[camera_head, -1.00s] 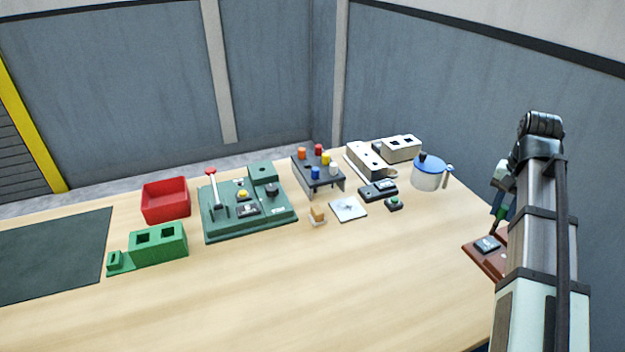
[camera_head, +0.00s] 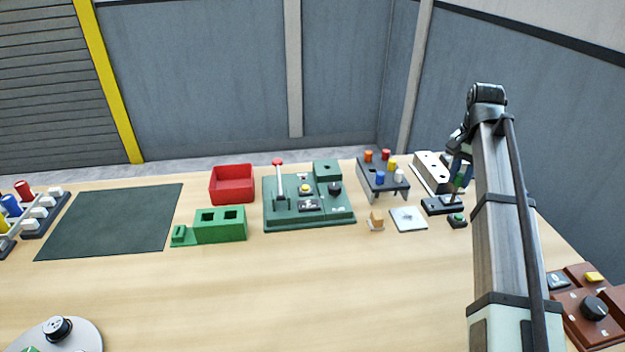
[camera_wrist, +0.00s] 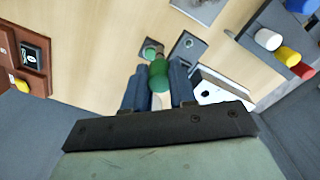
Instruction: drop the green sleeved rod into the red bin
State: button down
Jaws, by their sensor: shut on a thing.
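My gripper (camera_wrist: 160,88) is shut on the green sleeved rod (camera_wrist: 159,74), whose green end shows between the two dark fingers in the wrist view. In the head view the rod (camera_head: 461,175) shows as a small green piece beside my arm, above the back right of the table. My arm hides part of the gripper there. The red bin (camera_head: 232,195) is an open box at the back of the table, left of the green machine base. It is well to the left of my gripper, and its visible inside looks empty.
Between bin and gripper stand the green machine base (camera_head: 340,217) with an upright red-topped lever (camera_head: 279,178) and a grey rack (camera_head: 372,187) with coloured pegs. A green block (camera_head: 222,228) sits before the bin. The front middle of the table (camera_head: 300,290) is clear.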

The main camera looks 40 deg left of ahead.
jog(key=s+a+r+n, duration=0.1)
jog(key=s+a, duration=0.4)
jog(key=a, duration=1.1)
jog(key=s+a+n, duration=0.1)
jog(key=s+a, duration=0.5)
jog(key=a, duration=0.9)
jog(key=s+a+r+n, duration=0.1)
jog(key=s+a, duration=0.4)
jog(key=a, duration=1.1)
jog(key=s+a+f+n, duration=0.2)
jog(key=s+a+f, duration=0.2)
jog(key=s+a, duration=0.55)
jog(key=shift+w+a+f, duration=0.15)
jog(key=shift+a+f, duration=0.05)
jog(key=shift+f, duration=1.15)
jog(key=shift+w+a+f, duration=0.1)
jog(key=shift+a+f, duration=0.05)
jog(key=shift+f, duration=1.2)
jog(key=c, duration=0.8)
grip_release()
jog(key=shift+c, duration=0.2)
notch_tip(320, 180, up, 14)
